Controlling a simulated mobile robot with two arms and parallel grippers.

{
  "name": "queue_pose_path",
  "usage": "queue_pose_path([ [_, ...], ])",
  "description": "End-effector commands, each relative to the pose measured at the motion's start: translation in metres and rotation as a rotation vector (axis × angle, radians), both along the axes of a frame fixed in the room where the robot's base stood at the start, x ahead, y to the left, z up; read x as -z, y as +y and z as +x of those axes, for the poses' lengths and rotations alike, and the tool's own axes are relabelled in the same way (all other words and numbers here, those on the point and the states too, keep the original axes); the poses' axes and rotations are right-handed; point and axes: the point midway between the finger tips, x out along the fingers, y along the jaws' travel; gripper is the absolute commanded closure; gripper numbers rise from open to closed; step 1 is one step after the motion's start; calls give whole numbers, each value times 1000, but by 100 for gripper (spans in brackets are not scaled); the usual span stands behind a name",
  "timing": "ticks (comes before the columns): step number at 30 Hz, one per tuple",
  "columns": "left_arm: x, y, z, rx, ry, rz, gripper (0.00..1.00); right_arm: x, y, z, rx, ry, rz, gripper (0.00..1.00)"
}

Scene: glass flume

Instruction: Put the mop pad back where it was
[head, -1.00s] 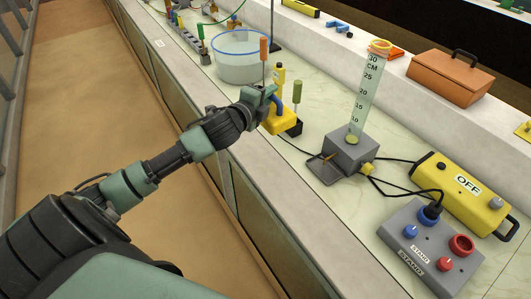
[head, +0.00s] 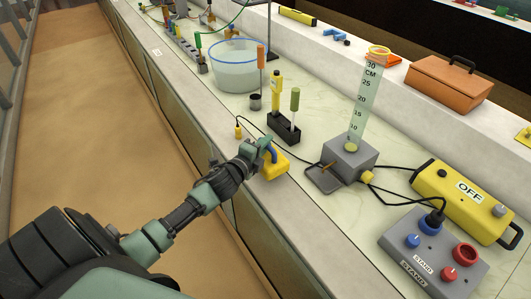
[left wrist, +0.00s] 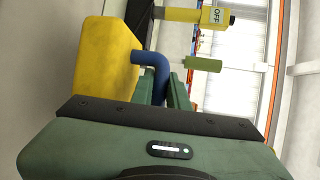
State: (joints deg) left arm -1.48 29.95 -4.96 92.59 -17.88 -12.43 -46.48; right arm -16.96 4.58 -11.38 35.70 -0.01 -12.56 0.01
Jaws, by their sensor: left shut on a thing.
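The mop pad (head: 275,166) is a yellow block with a blue bent handle (head: 267,151). My left gripper (head: 262,147) is shut on the blue handle, over the bench's front edge, in front of a black stand (head: 284,128). I cannot tell whether the pad touches the bench top. In the left wrist view the yellow pad (left wrist: 98,70) fills the left side, and its blue handle (left wrist: 155,68) runs down between the green fingers (left wrist: 160,92). My right gripper is not in view.
The black stand holds a yellow and a green-handled tool. A grey block with a measuring tube (head: 368,100) stands to the right, with black cables. A yellow OFF box (head: 462,203) and a grey STAND box (head: 425,250) are nearer right. A water tub (head: 236,72) stands further back.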

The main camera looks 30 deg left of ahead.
Motion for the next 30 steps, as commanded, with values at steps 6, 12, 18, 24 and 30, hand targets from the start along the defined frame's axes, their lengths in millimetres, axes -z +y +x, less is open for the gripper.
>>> queue_pose_path([
  [6, 33, -1, 0, -1, 2, -4, 100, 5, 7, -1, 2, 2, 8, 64],
  [12, 36, 0, 0, 1, 1, 0, 100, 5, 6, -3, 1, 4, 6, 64],
  [18, 40, -1, 0, 1, 1, -1, 100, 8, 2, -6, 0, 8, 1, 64],
  [24, 40, 0, 0, 1, 2, -1, 63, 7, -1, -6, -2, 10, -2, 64],
  [30, 39, 0, 0, 0, 2, -1, 63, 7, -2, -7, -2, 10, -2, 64],
])
